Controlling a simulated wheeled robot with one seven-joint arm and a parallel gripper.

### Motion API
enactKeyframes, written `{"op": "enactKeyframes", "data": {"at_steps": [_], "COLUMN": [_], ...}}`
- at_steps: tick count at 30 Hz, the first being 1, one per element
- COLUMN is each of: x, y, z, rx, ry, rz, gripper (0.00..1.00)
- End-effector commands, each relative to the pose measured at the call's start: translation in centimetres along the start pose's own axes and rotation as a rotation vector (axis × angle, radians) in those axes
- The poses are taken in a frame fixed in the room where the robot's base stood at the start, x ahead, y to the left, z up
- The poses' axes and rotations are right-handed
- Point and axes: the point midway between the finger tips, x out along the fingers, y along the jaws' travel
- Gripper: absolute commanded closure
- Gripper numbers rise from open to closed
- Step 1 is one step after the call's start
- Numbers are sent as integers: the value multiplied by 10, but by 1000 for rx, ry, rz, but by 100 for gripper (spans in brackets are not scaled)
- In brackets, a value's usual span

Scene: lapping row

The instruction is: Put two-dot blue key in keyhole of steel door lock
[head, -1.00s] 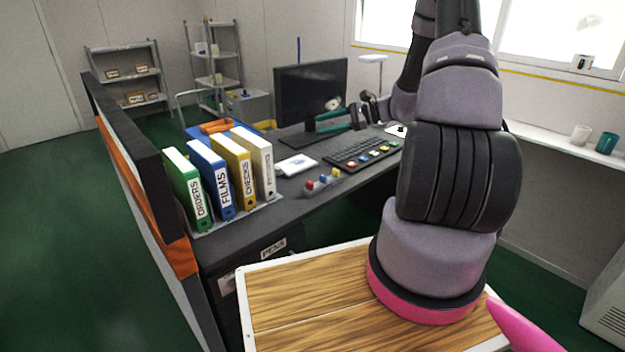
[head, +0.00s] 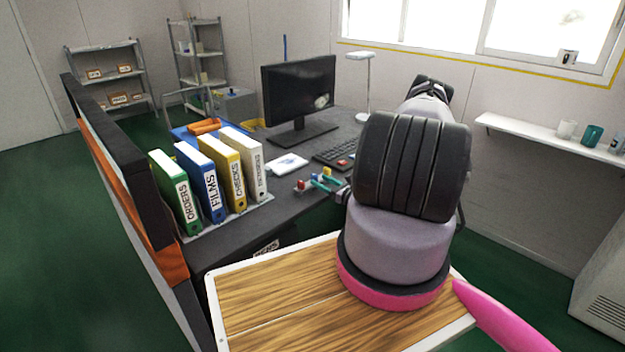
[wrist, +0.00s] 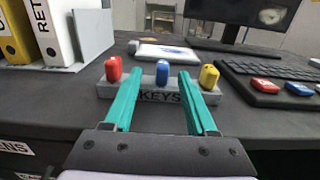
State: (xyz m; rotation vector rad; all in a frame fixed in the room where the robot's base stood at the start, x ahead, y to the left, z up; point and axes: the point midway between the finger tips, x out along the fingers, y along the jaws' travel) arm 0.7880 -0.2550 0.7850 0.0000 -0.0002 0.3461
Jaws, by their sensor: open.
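The blue key (wrist: 162,73) stands in the middle of a grey holder marked KEYS (wrist: 158,96), between a red key (wrist: 113,69) and a yellow key (wrist: 209,76). Its dots are too small to make out. My gripper (wrist: 159,76) is open, its teal fingers pointing at the holder, with the blue key showing between the tips. I cannot tell whether the tips reach around it. In the head view the blue key (head: 315,177) shows small on the desk, with my gripper (head: 330,182) beside it. I cannot make out the steel door lock or its keyhole.
Upright binders (head: 212,180) stand left of the holder. A white pad (wrist: 160,51) lies behind it. A keyboard (wrist: 268,70) with coloured buttons is at the right, and a monitor (head: 298,88) stands behind. A dark partition (head: 110,150) bounds the desk's left.

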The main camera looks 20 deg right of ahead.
Motion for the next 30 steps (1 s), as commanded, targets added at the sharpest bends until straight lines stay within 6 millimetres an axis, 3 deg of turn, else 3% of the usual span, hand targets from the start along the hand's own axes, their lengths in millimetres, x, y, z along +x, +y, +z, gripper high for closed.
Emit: {"op": "enactKeyframes", "data": {"at_steps": [3, 11, 19, 27, 29, 30], "x": [18, 34, 73, 79, 79, 79], "y": [0, 0, -3, -3, -3, -3], "z": [0, 1, 3, 3, 3, 3], "rx": [-1, -1, -1, 0, 0, 0], "ry": [-1, 0, -1, 0, 0, 0], "rz": [2, 2, 4, 2, 2, 2], "gripper": [43, 43, 43, 43, 62, 77]}}
